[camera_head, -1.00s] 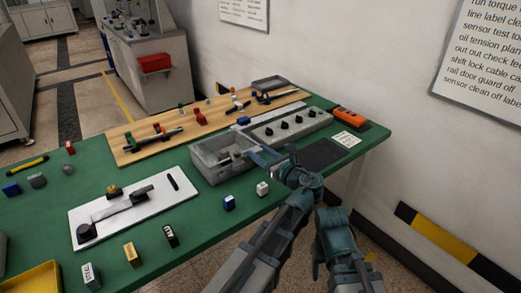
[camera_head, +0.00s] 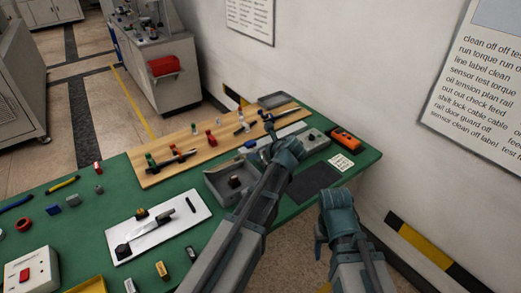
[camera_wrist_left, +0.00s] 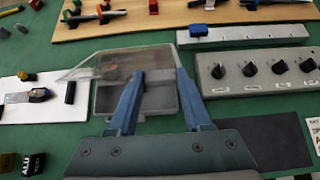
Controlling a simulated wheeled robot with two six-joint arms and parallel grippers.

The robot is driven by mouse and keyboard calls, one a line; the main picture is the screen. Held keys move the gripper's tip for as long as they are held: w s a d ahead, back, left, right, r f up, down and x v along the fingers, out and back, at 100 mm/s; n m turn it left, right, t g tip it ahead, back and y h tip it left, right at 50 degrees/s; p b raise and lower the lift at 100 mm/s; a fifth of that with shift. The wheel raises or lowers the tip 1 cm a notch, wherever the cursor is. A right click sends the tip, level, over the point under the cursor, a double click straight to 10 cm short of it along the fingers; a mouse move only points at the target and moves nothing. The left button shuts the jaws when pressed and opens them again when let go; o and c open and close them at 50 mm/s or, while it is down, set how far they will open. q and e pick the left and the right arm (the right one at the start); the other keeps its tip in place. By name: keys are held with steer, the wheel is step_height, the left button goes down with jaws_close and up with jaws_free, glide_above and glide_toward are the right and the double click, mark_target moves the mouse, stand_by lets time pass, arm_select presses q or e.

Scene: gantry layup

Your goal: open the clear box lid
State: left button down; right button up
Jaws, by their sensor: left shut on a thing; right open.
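The grey box (camera_head: 214,188) stands on the green table, open at the top in the head view, with a small dark block inside. In the left wrist view a clear panel, the lid (camera_wrist_left: 122,66), is raised and tilted over the box (camera_wrist_left: 158,104). My left gripper (camera_wrist_left: 162,74) is shut on the lid, its blue fingers at the lid's right part; the exact contact is hard to see. In the head view my left wrist and arm hide the box's right side. My right gripper (camera_head: 320,236) is open and empty, off the table's front edge.
A grey knob panel (camera_wrist_left: 255,72) and a dark mat (camera_head: 314,181) lie to the right. A wooden board (camera_head: 160,173) with small parts is behind. A wall stands at the right.

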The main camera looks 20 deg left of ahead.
arm_select(q)
steer(key=w+a+r+g+h+p, duration=0.5)
steer(key=w+a+r+h+p, duration=0.2)
steer(key=w+a+p, duration=0.3)
steer(key=shift+w+a+g+p, duration=0.4)
steer(key=shift+a+p, duration=1.5)
steer(key=shift+a, duration=0.05)
steer(key=shift+r, duration=0.1)
steer(key=c, duration=0.6)
jaws_free()
steer(key=shift+r, duration=0.1)
step_height(320, 180, up, 14)
steer(key=p, duration=1.4)
steer(key=shift+s+d+f, duration=0.2)
steer(key=shift+s+d, duration=0.05)
steer(key=shift+d, duration=0.1)
